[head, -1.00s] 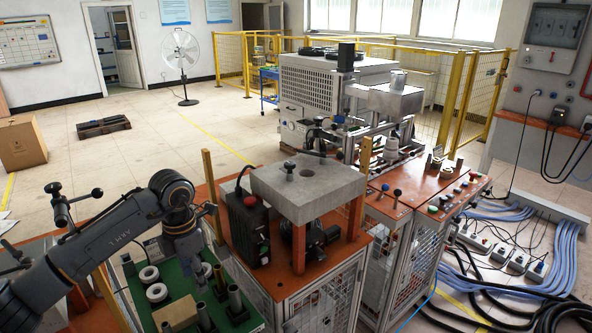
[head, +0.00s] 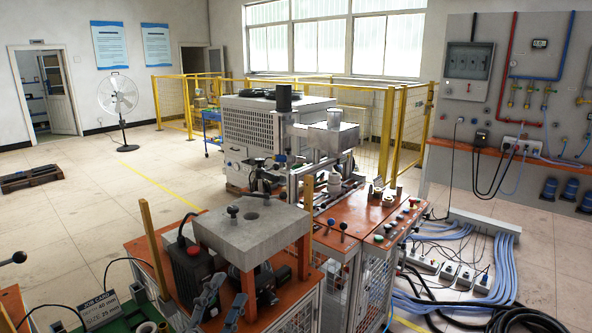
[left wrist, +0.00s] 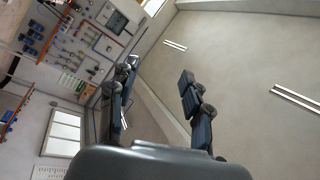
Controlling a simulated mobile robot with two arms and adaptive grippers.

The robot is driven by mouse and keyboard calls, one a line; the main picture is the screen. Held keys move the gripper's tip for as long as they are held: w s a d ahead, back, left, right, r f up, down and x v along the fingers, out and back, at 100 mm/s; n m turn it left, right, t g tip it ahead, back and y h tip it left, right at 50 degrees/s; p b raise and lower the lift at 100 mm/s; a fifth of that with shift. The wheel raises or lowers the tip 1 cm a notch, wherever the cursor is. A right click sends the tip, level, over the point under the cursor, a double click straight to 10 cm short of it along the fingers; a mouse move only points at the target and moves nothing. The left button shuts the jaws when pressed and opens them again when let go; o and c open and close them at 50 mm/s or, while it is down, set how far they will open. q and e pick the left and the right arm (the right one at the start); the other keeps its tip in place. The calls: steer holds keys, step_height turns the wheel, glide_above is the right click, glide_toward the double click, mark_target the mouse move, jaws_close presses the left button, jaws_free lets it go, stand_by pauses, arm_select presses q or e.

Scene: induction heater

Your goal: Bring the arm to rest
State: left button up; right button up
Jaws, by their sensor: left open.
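My left gripper (head: 219,303) shows at the bottom edge of the head view, its two fingers pointing up and apart. It appears in front of the orange cabinet and below the grey slab. In the left wrist view the left gripper (left wrist: 160,95) is open, with nothing between its dark fingers. That view looks up toward the ceiling and walls. Most of my left arm is out of the head view. My right gripper is not in view.
A grey slab with a hole (head: 290,222) stands on an orange-topped cabinet. A black box (head: 190,272) stands beside it. A job card (head: 98,310) is at the lower left. A button panel (head: 385,232) is right of the slab. Open floor (head: 85,190) lies beyond.

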arm_select(q)
steer(key=s+a+f+n+g+y, duration=0.4)
steer(key=f+n, duration=0.1)
steer(key=f, duration=0.3)
steer(key=s+a+f+n+g+y, duration=0.3)
steer(key=a+f+n+y, duration=0.15)
steer(key=f, duration=0.35)
steer(key=s+f+n+g+h, duration=0.1)
steer(key=s+f+n+g, duration=0.1)
steer(key=s+f+g, duration=0.6)
steer(key=s+f+n+g+h, duration=0.15)
steer(key=s+f, duration=0.25)
steer(key=s, duration=0.8)
step_height(320, 180, down, 26)
steer(key=s+g, duration=0.2)
steer(key=s+a+f, duration=0.2)
steer(key=s+f, duration=1.3)
steer(key=s, duration=0.1)
steer(key=shift+a+f+g+y, duration=0.2)
steer(key=shift+f+g+y, duration=0.1)
steer(key=shift+g, duration=0.05)
